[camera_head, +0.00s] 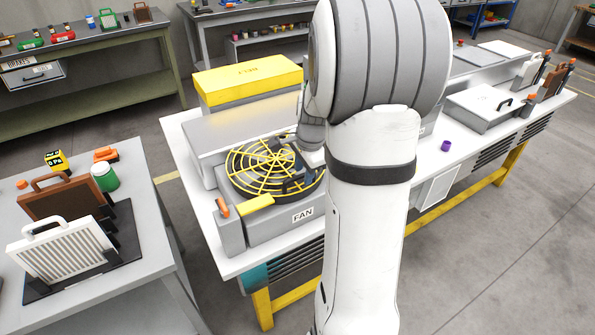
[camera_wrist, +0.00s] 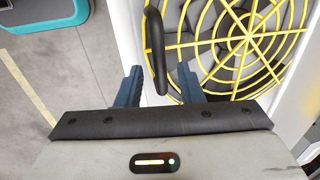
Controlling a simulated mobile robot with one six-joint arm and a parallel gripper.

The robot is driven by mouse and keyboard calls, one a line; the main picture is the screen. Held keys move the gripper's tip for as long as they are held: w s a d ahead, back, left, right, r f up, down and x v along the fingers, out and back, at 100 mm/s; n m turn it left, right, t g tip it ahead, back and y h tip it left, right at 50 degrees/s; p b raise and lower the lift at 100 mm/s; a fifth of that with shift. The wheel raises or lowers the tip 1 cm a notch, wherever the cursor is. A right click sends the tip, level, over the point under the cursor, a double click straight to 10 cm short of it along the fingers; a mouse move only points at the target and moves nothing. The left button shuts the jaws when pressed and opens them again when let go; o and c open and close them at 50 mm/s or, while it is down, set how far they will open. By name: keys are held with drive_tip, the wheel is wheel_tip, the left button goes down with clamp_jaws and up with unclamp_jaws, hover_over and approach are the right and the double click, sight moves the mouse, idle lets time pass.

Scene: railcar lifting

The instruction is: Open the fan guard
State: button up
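The fan guard (camera_head: 262,172) is a round yellow wire grille lying closed over the dark fan on a grey housing labelled FAN. It also shows in the wrist view (camera_wrist: 237,42). My gripper (camera_head: 293,180) is over the right part of the guard and hides some of it. In the wrist view its two blue fingers (camera_wrist: 158,84) are open and apart. A black curved handle (camera_wrist: 154,50) stands between and just beyond the fingertips, with gaps on both sides. What the handle is fixed to is unclear. A yellow tab (camera_head: 256,203) sticks out at the guard's front edge.
A small orange lever (camera_head: 223,208) stands at the housing's front left corner. A yellow box (camera_head: 248,80) lies behind the fan. My arm hides the bench's middle. A side table (camera_head: 150,240) with filter panels stands to the left, across a floor gap.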

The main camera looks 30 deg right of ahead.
drive_tip(key=shift+c, duration=0.3)
clamp_jaws()
